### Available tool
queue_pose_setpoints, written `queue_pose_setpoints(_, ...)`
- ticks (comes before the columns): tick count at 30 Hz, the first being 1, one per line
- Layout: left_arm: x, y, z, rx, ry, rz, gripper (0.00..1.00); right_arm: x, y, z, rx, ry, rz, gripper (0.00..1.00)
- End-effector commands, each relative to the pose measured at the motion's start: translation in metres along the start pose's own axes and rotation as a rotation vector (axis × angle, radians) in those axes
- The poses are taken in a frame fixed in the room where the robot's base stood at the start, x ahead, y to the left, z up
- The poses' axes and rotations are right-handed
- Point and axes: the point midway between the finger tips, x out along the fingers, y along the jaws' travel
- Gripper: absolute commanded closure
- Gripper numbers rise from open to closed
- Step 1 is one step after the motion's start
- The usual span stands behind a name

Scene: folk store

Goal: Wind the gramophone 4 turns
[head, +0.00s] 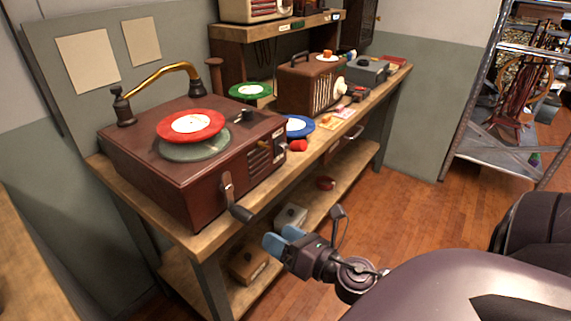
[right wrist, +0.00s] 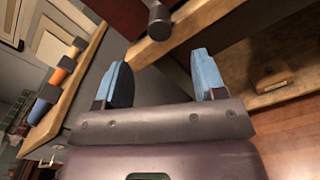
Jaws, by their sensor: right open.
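The gramophone (head: 130,155) is a dark red-brown box on the wooden workbench, with a red record (head: 191,124) above its grey-green platter and a brass tone arm (head: 165,72). Its winding crank (head: 229,195) sticks out of the front face, with a dark knob (head: 241,214) hanging low and toward the right. My right gripper (head: 279,238) has blue fingertips and is in front of the bench, below and right of the knob, apart from it. In the right wrist view the knob (right wrist: 159,22) shows beyond the open, empty fingers (right wrist: 163,82). My left gripper is not in view.
The bench's front edge (head: 207,239) runs just below the crank. A lower shelf (head: 300,221) holds small boxes. A green record (head: 246,91), a blue record (head: 299,126) and a brown radio (head: 310,84) stand farther along the bench. A metal rack (head: 478,150) is at right; the floor between is clear.

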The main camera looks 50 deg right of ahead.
Motion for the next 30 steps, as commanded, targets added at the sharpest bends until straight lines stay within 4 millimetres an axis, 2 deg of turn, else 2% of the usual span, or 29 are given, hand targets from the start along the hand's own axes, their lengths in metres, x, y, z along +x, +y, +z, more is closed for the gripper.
queue_pose_setpoints(6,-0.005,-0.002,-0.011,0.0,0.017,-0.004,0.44,0.022,0.003,0.004,-0.002,-0.004,0.005,0.36)
queue_pose_setpoints(12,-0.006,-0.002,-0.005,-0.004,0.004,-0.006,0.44,0.041,0.001,0.002,0.0,-0.002,0.002,0.36)
queue_pose_setpoints(30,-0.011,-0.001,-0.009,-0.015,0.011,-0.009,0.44,0.098,0.0,0.001,0.001,0.0,0.0,0.36)
